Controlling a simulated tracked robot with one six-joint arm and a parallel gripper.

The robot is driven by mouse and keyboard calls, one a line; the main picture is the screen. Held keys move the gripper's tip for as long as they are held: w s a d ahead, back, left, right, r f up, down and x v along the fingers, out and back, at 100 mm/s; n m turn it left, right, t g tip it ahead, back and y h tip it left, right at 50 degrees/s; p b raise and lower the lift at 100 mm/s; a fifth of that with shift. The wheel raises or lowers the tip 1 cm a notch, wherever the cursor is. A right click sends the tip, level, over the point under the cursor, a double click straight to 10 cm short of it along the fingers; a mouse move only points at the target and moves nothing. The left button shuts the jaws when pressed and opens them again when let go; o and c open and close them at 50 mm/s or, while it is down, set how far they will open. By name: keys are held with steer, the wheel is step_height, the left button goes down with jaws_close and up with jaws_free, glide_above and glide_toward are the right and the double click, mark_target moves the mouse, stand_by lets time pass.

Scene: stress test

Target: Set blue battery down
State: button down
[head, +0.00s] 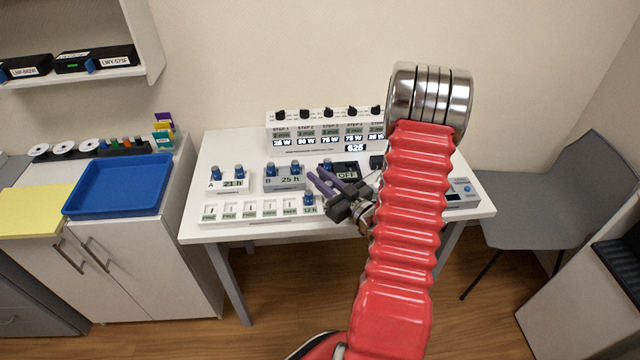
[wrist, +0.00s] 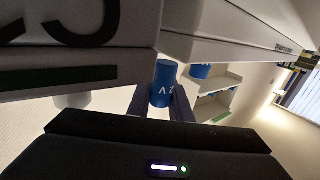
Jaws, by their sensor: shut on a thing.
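The blue battery (wrist: 163,85), a small cylinder with pale marks, is between the two purple fingers of my gripper (wrist: 162,103) in the wrist view. My gripper is shut on it. In the head view, my gripper (head: 317,176) is over the white table, between the 25 h module (head: 284,184) and the dark OFF module (head: 346,171). A blue-topped battery (head: 327,163) shows at the fingertips there, probably the held one. I cannot tell whether its base touches the module.
Other blue batteries stand in module A (head: 230,184), the 25 h module and the last slot of the front row (head: 262,209). A panel with knobs (head: 326,130) stands behind. A blue tray (head: 119,187) sits on the left cabinet. A grey chair (head: 545,195) is at right.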

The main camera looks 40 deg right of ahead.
steer(key=shift+f, duration=1.25)
steer(key=shift+f, duration=0.2)
steer(key=c, duration=1.6)
jaws_free()
steer(key=shift+s, duration=6.9)
